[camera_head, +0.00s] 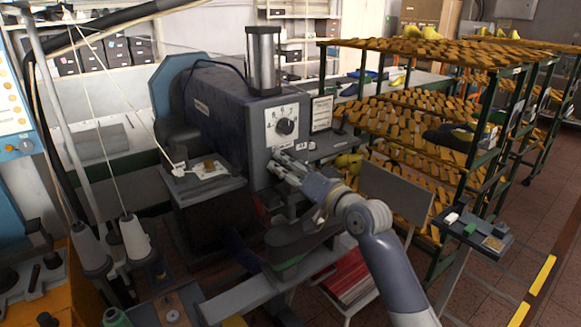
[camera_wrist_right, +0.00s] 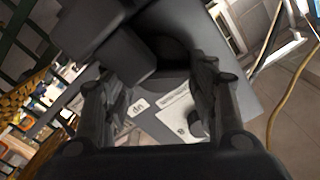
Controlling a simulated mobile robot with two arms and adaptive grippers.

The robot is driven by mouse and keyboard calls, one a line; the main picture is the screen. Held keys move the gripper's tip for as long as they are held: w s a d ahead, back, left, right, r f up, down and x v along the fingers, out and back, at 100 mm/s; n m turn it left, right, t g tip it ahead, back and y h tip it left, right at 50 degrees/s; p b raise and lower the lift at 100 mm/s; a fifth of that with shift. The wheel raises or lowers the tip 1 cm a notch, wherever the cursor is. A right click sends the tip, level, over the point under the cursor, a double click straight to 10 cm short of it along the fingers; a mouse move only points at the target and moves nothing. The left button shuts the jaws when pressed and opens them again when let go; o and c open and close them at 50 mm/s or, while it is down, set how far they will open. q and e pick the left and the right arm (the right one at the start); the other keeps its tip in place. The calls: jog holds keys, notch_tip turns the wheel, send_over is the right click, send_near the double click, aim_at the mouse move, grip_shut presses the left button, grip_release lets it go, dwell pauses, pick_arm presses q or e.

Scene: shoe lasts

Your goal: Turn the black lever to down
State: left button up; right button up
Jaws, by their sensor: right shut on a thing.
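My right gripper (camera_head: 279,161) reaches the front of the grey machine (camera_head: 225,112), just below its white dial plate. In the right wrist view its two fingers (camera_wrist_right: 163,75) stand on either side of a dark part, which I take to be the black lever (camera_wrist_right: 172,50). The gripper is shut on it. In the head view the fingers hide the lever, so its exact angle cannot be told. An "UP" label (camera_wrist_right: 138,107) shows between the fingers in the wrist view. My left gripper is not in view.
A black knob (camera_head: 285,127) sits on the dial plate above the gripper. A small ledge (camera_head: 328,146) juts out to its right. Racks of shoe lasts (camera_head: 420,52) stand at right. Thread cones (camera_head: 135,238) stand at lower left. A grey panel (camera_head: 395,192) is close behind my right arm.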

jog(key=o, duration=1.1)
jog(key=shift+c, duration=0.2)
jog(key=shift+s+d+f, duration=0.1)
jog(key=shift+s+d, duration=0.25)
jog(key=shift+s, duration=0.05)
jog(key=v, duration=1)
jog(key=shift+s+d, duration=0.2)
jog(key=shift+s, duration=0.15)
